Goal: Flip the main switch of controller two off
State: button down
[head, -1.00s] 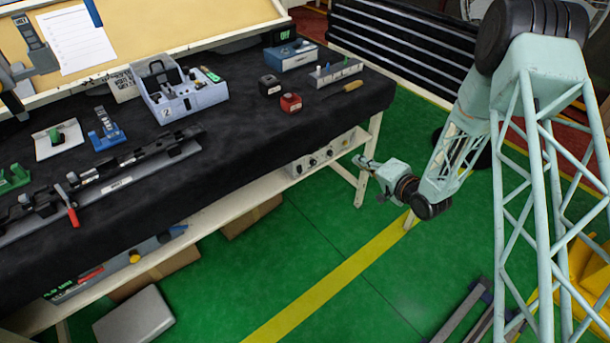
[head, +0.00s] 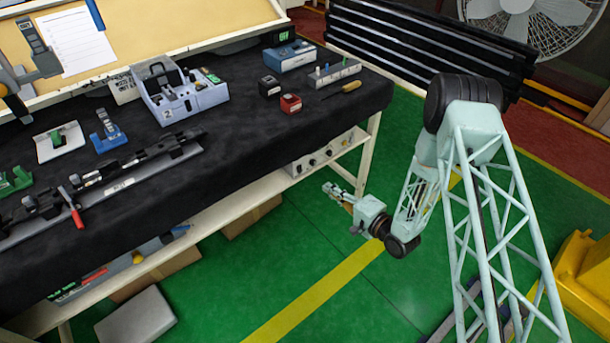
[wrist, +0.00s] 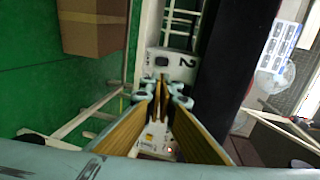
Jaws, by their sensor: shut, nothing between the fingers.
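A pale control unit (head: 322,155) with dark knobs sits on the shelf under the bench's right end in the head view. The wrist view shows a pale panel (wrist: 173,66) marked "2" beyond the fingers; its lower part, with a small red spot, is partly hidden by them. I cannot make out the main switch or its position. My gripper (head: 328,188) is shut and empty, in front of and below the unit in the head view. Its closed fingers (wrist: 162,84) point toward the panel in the wrist view; contact cannot be told.
A blue-grey box (head: 205,97) also marked "2" stands on the black-covered bench (head: 240,130). A pale bench leg (head: 370,150) stands just right of the unit. A cardboard box (wrist: 95,25) is at the wrist view's upper left. Green floor in front is open.

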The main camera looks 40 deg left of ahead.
aim_at(300, 172)
jog(key=shift+s+a+f, duration=0.1)
jog(key=shift+s+f, duration=0.25)
jog(key=shift+s, duration=0.15)
jog(key=shift+a, duration=0.15)
jog(key=shift+b+x, duration=1.25)
jog(key=shift+x, duration=5.6)
jog(key=shift+r, duration=0.15)
jog(key=shift+a, duration=0.1)
jog(key=shift+a+f+b, duration=0.3)
jog(key=shift+b, duration=0.1)
jog(key=shift+r, duration=0.1)
jog(key=shift+d, duration=0.2)
